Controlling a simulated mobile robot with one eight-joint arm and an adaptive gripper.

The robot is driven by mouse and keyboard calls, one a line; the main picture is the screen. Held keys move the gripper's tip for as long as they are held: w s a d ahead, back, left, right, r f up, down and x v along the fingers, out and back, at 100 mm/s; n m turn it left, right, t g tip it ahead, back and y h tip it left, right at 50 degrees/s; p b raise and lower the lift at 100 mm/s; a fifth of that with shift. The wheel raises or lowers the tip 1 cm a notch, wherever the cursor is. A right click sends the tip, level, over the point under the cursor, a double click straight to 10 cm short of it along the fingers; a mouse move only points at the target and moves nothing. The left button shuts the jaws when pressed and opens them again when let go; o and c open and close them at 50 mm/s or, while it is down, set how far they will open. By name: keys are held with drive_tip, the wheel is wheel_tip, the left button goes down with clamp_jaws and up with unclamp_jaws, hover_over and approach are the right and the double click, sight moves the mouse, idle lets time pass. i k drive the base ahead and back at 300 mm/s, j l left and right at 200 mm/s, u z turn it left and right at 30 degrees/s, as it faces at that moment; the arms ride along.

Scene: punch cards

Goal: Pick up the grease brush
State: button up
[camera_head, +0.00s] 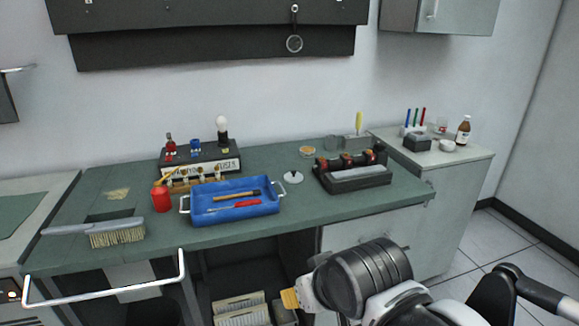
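A blue tray (186,217) with handles at both ends stands on the green workbench. In it lies a slim tool with a wooden handle and a dark end (236,195), perhaps the grease brush; it is too small to be sure. A red-handled tool (247,204) lies just in front of it. A wide brush with a grey handle and pale bristles (118,237) lies at the bench's left front. My gripper (290,299) is at the lower middle, in front of and below the bench top, away from all of these.
A red can (161,198) stands left of the tray, with a dark rack (200,160) behind. A black holder (353,175) stands to the right. A metal rail (105,295) juts out at the front left.

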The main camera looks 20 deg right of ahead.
sight(256, 192)
drive_tip(key=i+l+z, duration=0.1)
drive_tip(key=i, duration=1.25)
